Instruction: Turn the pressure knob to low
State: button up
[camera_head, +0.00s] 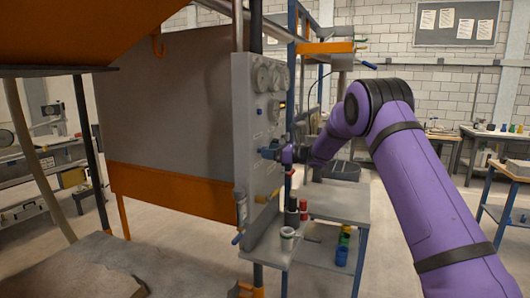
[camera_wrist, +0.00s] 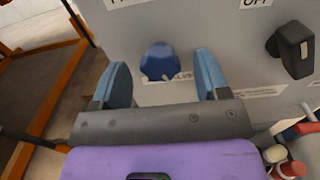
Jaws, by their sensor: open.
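A blue knob (camera_wrist: 160,60) sits on the grey control panel (camera_wrist: 215,25) in the wrist view. My gripper (camera_wrist: 163,72) is open, with one blue finger left of the knob and one right of it. Gaps show between the knob and both fingers. A label below the knob is partly hidden, and the label above is cut off, so I cannot read the knob's setting. In the head view my gripper (camera_head: 274,153) is at the face of the panel (camera_head: 243,105), and the knob cannot be told apart from the fingers there.
A black switch (camera_wrist: 291,48) under an "OFF" label is right of the knob. Round gauges (camera_head: 268,76) are above my gripper on the panel. Small bottles and cups (camera_head: 341,255) stand on shelves below. An orange-edged sandbed frame (camera_head: 170,190) is to the left.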

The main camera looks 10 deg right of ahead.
jog(key=shift+x, duration=1.2)
jog(key=shift+c, duration=0.4)
jog(key=c, duration=0.8)
